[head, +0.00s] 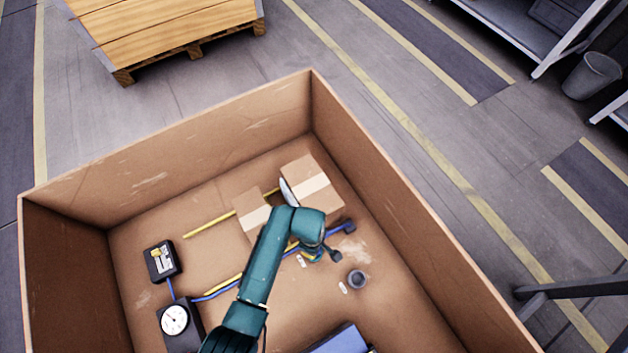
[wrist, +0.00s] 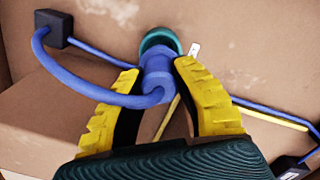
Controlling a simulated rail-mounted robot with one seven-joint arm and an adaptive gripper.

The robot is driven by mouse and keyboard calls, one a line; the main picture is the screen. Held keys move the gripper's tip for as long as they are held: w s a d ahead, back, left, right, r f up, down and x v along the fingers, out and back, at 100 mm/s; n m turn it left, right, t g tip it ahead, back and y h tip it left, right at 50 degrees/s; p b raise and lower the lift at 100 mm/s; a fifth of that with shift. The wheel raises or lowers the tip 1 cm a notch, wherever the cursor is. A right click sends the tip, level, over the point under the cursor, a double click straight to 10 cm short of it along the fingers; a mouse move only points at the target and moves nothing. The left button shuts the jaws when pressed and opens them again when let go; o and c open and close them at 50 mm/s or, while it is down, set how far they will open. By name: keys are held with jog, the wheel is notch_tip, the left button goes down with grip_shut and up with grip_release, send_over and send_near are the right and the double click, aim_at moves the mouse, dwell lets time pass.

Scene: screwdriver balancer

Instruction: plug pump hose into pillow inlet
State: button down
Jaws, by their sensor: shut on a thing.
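In the wrist view, my gripper (wrist: 157,68) has its yellow fingers closed on the blue hose end (wrist: 157,84). The blue hose loops left from it to a small black block (wrist: 54,27). A dark teal ring (wrist: 160,38) shows just beyond the hose end; I cannot tell whether they touch. A similar dark round fitting (head: 358,279) lies on the box floor right of my gripper (head: 328,253) in the head view. A black gauge unit (head: 174,320), seemingly the pump, stands at left. A pale flat edge (head: 287,192) between cartons may be the pillow; I cannot tell.
A large open cardboard box (head: 415,225) encloses everything with tall walls. Two small cartons (head: 313,185) stand near its back. A black device (head: 161,261) sits at left. A blue-grey object (head: 343,341) is at the front. Yellow strips (head: 208,223) lie on the floor.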

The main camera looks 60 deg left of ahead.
jog(key=shift+f+b, duration=0.55)
jog(key=shift+f, duration=0.45)
jog(key=shift+f, duration=0.35)
jog(key=shift+f+b, duration=0.5)
jog(key=c, duration=0.9)
grip_release()
jog(key=r, duration=1.2)
jog(key=shift+s+a, duration=0.15)
jog(key=shift+a, duration=0.15)
